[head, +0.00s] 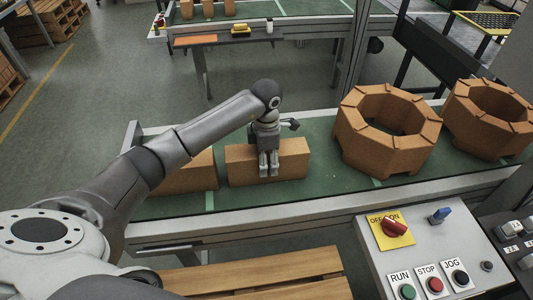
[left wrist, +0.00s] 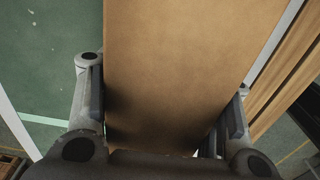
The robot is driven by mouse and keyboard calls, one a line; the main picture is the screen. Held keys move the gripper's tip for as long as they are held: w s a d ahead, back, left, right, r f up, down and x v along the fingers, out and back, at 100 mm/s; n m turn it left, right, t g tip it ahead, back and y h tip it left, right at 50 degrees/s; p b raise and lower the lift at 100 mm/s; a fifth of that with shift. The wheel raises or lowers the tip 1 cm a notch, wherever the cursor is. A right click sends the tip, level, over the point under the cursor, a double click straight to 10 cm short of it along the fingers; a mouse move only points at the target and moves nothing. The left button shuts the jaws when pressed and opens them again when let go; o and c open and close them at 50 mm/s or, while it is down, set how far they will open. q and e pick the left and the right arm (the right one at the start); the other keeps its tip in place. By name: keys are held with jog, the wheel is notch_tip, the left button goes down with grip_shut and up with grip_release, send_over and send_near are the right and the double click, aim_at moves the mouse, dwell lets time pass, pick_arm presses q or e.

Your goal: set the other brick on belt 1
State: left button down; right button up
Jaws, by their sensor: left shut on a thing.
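An orange-brown brick (head: 240,163) is at the green belt (head: 330,184) in front of me. My left gripper (head: 268,172) comes down over it and is shut on it, fingers on its near and far faces. In the left wrist view the brick (left wrist: 175,60) fills the middle, between the two finger pads of the gripper (left wrist: 165,125). Whether it touches the belt I cannot tell. A second brick (head: 190,176) lies on the belt just left of it, partly hidden by my left arm. My right gripper is not in view.
Two octagonal brick rings (head: 355,135) and (head: 470,115) stand on the belt to the right. A control panel (head: 415,240) with a red switch and buttons is at the front right. Wooden slats (head: 250,270) lie below the belt's front edge. Another bench (head: 290,22) stands behind.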

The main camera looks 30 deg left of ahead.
pick_arm(q)
jog(key=shift+w+r, duration=0.1)
jog(key=c, duration=0.9)
grip_release()
jog(key=shift+f, duration=0.25)
jog(key=shift+c, duration=0.2)
jog(key=o, duration=0.4)
jog(key=shift+r, duration=0.1)
jog(key=shift+o, duration=0.2)
jog(key=shift+r, duration=0.25)
notch_tip(320, 180, up, 10)
jog(key=b, duration=0.3)
jog(key=shift+r, duration=0.9)
